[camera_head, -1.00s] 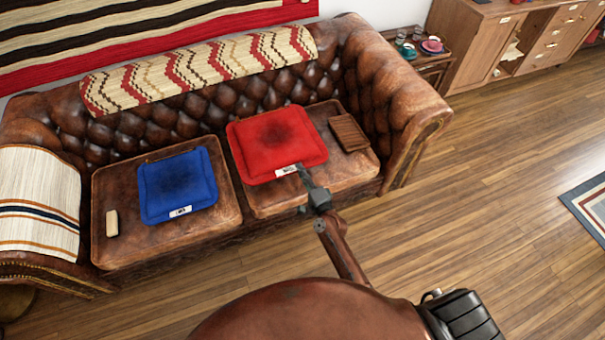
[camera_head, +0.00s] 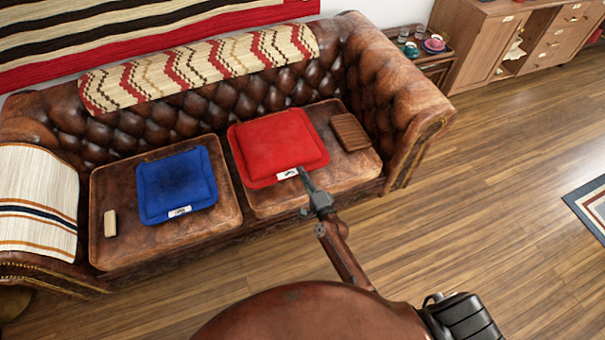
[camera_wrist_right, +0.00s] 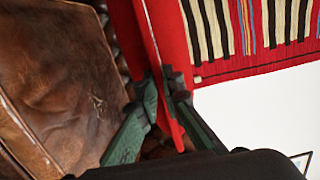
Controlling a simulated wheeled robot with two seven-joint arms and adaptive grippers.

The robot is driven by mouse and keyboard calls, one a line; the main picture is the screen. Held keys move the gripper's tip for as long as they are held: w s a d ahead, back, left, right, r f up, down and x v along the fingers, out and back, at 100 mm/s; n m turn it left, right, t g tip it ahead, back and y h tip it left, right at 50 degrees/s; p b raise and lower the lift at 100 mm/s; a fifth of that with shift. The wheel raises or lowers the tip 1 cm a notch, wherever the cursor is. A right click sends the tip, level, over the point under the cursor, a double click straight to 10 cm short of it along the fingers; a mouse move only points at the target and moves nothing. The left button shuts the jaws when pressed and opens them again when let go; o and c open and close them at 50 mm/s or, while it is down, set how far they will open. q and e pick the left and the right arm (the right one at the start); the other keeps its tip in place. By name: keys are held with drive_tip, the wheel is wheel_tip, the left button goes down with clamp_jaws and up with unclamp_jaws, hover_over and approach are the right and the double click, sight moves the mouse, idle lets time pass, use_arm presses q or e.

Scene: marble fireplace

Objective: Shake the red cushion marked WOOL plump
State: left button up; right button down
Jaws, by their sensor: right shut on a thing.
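The red cushion (camera_head: 276,143) is over the right seat of the brown leather sofa, its white label (camera_head: 287,174) on the front edge. The label's letters are too small to read. My right gripper (camera_head: 304,180) is shut on the cushion's front edge beside the label. In the right wrist view, the green fingers of my right gripper (camera_wrist_right: 163,100) pinch the red cushion (camera_wrist_right: 173,128), which appears nearly edge-on. A blue cushion (camera_head: 176,185) with a white label lies on the left seat. My left gripper is not in view.
A brown ribbed object (camera_head: 350,132) lies right of the red cushion, and a beige block (camera_head: 110,223) lies left of the blue one. A zigzag blanket (camera_head: 200,72) covers the backrest. A side table (camera_head: 436,63) holds cups. The wooden floor at right is largely clear.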

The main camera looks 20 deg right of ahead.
use_arm(q)
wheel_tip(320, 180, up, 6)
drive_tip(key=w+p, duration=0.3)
drive_tip(key=p, duration=0.2)
use_arm(e)
wheel_tip(320, 180, up, 7)
wheel_tip(320, 180, down, 8)
drive_tip(key=b, duration=0.6)
drive_tip(key=shift+r, duration=0.3)
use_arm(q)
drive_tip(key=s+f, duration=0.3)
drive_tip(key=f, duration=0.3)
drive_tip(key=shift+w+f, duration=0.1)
use_arm(e)
drive_tip(key=shift+f, duration=0.1)
